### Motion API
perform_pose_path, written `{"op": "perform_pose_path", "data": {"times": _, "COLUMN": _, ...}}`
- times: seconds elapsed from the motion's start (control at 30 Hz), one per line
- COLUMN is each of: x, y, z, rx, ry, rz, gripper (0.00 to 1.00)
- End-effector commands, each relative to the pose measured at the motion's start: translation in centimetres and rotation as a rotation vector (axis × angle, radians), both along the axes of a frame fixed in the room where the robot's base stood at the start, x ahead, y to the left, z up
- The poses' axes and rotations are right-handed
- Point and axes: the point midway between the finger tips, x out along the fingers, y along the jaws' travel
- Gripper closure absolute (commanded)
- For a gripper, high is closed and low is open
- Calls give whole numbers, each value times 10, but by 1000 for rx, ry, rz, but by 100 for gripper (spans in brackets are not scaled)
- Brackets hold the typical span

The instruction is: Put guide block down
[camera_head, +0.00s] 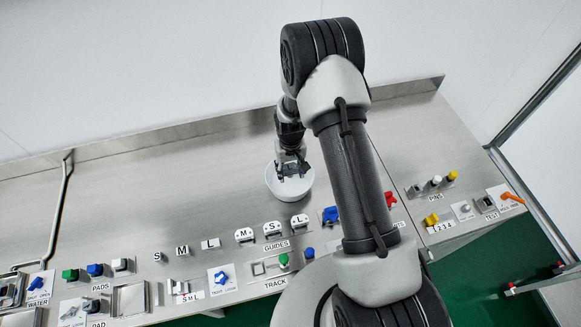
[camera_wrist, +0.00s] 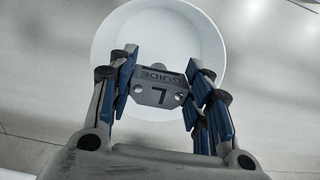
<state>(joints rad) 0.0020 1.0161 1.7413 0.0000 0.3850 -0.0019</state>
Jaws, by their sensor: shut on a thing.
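My gripper (camera_head: 291,166) is over the round white dish (camera_head: 271,188) near the back middle of the steel bench. In the wrist view my gripper (camera_wrist: 160,68) is shut on the guide block (camera_wrist: 158,88), a grey piece marked GUIDE and L with two light round spots. The block is between the blue-padded fingers, with the white dish (camera_wrist: 108,42) behind it. I cannot tell whether the block touches the dish. In the head view the block is mostly hidden by the gripper.
White guide pieces marked M (camera_head: 244,235), S (camera_head: 272,229) and L (camera_head: 299,221) stand in a row above the GUIDES label (camera_head: 276,245). Coloured knobs and pads line the bench's front edge. A low steel lip (camera_head: 190,131) runs along the back. Bench left of the dish is clear.

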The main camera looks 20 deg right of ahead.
Motion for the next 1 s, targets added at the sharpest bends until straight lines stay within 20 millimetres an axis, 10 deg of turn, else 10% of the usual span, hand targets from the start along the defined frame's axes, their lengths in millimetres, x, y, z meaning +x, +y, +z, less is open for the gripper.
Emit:
{"op": "perform_pose_path", "data": {"times": 0.53, "x": 0, "y": 0, "z": -14, "rx": 0, "ry": -1, "rz": 0, "gripper": 88}}
{"op": "perform_pose_path", "data": {"times": 0.57, "x": 0, "y": 0, "z": -14, "rx": 0, "ry": -1, "rz": 0, "gripper": 54}}
{"op": "perform_pose_path", "data": {"times": 1.0, "x": 0, "y": 0, "z": -14, "rx": 0, "ry": -1, "rz": 0, "gripper": 31}}
